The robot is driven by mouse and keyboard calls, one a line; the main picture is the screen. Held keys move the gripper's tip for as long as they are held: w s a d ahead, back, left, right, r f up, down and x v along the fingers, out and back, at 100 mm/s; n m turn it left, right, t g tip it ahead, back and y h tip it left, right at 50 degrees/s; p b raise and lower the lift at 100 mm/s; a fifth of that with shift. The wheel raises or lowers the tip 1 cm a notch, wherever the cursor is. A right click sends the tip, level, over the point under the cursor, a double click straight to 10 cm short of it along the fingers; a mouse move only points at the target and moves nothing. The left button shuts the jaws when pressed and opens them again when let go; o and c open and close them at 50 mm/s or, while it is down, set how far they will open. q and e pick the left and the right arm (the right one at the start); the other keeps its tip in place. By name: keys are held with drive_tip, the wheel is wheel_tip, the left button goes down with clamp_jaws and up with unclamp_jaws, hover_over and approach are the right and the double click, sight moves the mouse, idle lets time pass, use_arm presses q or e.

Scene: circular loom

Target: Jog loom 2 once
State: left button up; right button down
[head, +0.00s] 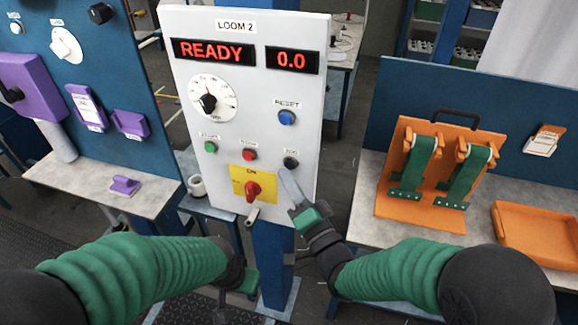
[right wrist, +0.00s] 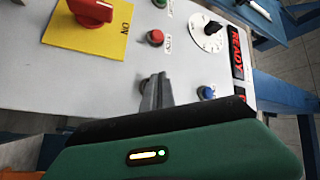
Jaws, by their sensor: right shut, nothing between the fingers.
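The loom 2 panel (head: 260,100) is a pale upright box whose display (head: 213,51) reads READY, with 0.0 beside it. The black JOG button (head: 290,163) is at its lower right. My right gripper (head: 284,175) is shut and empty, its fingertips just below and left of that button in the head view. In the right wrist view the fingertips (right wrist: 157,88) point at the panel and the JOG button is not clearly visible behind them. I cannot tell whether they touch it. My left gripper (head: 250,282) hangs low, mostly hidden by its arm.
Near the JOG button are the red STOP button (head: 249,155), green START button (head: 211,147), blue RESET button (head: 287,118) and a red switch (head: 252,190) on a yellow plate. An orange stand (head: 425,185) with green straps is on the right bench. A purple-fitted board stands left.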

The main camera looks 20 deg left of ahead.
drive_tip(key=shift+s, duration=0.2)
drive_tip(key=shift+s+b, duration=0.35)
drive_tip(key=shift+s, duration=2.1)
idle(5.3)
